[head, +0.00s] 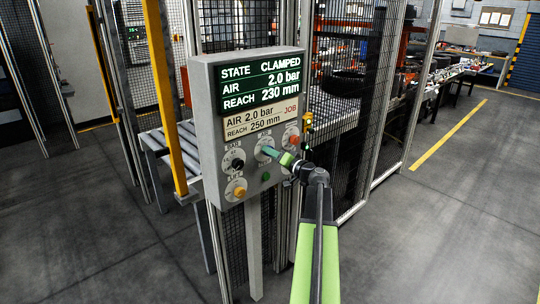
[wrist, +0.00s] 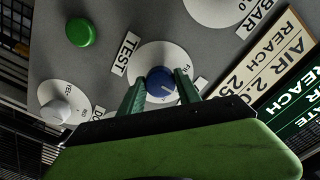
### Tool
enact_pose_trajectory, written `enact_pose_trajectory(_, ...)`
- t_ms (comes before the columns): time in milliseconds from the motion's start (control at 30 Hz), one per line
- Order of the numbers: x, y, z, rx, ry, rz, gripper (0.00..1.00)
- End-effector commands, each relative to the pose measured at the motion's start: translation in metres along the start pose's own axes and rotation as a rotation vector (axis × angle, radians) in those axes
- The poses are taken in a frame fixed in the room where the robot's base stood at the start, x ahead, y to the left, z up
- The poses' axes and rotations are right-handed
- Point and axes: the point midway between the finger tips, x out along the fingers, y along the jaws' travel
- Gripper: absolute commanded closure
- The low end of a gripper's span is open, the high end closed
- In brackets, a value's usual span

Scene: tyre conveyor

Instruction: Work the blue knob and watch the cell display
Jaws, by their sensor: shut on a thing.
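The blue knob (wrist: 160,82) sits on a white round dial plate, with a pale pointer mark on its face. A label reading TEST is beside it in the wrist view. My gripper (wrist: 160,78) has its two green fingers on either side of the knob, shut on it. The cell display (head: 260,81) reads STATE CLAMPED, AIR 2.0 bar, REACH 230 mm. The job card (head: 260,117) below it reads AIR 2.0 bar, REACH 250 mm.
The grey panel (head: 207,125) also carries a black knob (head: 237,164), a yellow knob (head: 239,191), a red knob (head: 293,141) and a green button (head: 265,177). A yellow post (head: 165,100) and roller conveyor (head: 170,150) stand left. Mesh fencing is behind; floor at right is clear.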

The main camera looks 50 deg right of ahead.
Motion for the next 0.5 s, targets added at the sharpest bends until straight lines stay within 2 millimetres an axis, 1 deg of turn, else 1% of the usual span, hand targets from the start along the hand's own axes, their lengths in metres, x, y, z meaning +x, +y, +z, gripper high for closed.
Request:
enact_pose_trajectory(267, 0.0011, -0.0008, -0.0017, 0.003, 0.004, -0.002, 1.00)
enact_pose_trajectory(300, 0.0010, -0.0008, -0.0018, 0.003, 0.005, -0.002, 0.57)
enact_pose_trajectory(433, 0.0006, -0.0004, -0.0015, 0.002, 0.003, -0.001, 0.40)
enact_pose_trajectory(500, 0.0003, -0.0002, -0.0013, 0.001, 0.003, -0.001, 0.39)
